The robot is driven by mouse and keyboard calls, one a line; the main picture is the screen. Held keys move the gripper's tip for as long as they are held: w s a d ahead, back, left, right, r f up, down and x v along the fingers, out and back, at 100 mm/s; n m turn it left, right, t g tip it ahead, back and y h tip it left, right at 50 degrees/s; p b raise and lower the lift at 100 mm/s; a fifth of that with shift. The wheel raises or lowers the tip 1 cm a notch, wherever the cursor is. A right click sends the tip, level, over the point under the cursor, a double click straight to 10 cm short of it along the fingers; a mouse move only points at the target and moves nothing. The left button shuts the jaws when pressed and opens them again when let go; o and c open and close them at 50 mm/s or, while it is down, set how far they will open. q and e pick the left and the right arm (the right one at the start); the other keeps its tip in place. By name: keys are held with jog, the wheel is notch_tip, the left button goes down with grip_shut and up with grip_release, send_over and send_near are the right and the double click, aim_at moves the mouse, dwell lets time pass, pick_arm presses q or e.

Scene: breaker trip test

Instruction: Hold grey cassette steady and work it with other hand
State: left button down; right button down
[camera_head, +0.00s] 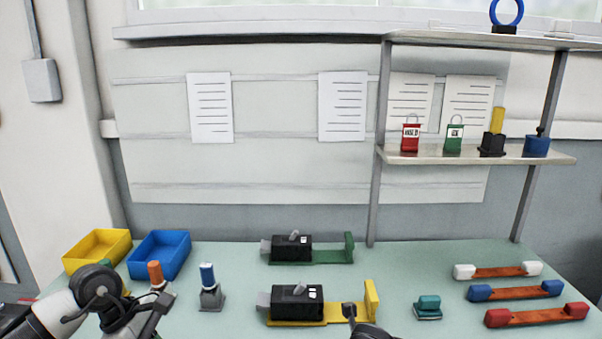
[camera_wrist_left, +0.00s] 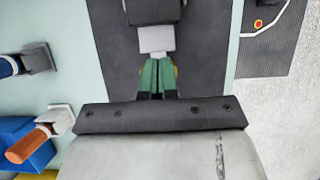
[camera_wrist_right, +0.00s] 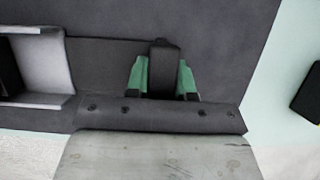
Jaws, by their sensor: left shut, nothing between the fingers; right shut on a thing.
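The grey cassette lies on a dark mat, below the bottom edge of the head view. In the right wrist view it shows a dark grey base strip (camera_wrist_right: 105,65) with a raised end plate (camera_wrist_right: 165,68). My right gripper (camera_wrist_right: 163,72) is shut on that end plate. In the left wrist view a black body (camera_wrist_left: 155,10) with a light grey end block (camera_wrist_left: 157,39) shows. My left gripper (camera_wrist_left: 158,66) is shut and empty, its green fingertips right at that block; contact cannot be told. The left arm enters the head view at lower left.
Cassettes on yellow (camera_head: 322,316) and green (camera_head: 325,257) bases stand farther back. Orange-handled (camera_head: 155,274) and blue-handled (camera_head: 208,275) tools stand at left, near yellow (camera_head: 97,252) and blue (camera_head: 160,256) bins. A teal block (camera_head: 428,307) and coloured-end bars (camera_head: 536,316) lie at right.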

pick_arm(q)
jog(key=shift+w+r, duration=0.1)
jog(key=shift+r, duration=0.2)
pick_arm(e)
jog(key=shift+a+r, duration=0.1)
jog(key=shift+a, duration=0.1)
pick_arm(q)
jog(key=shift+a, duration=0.1)
jog(key=shift+a, duration=0.1)
pick_arm(e)
jog(key=shift+r, duration=0.1)
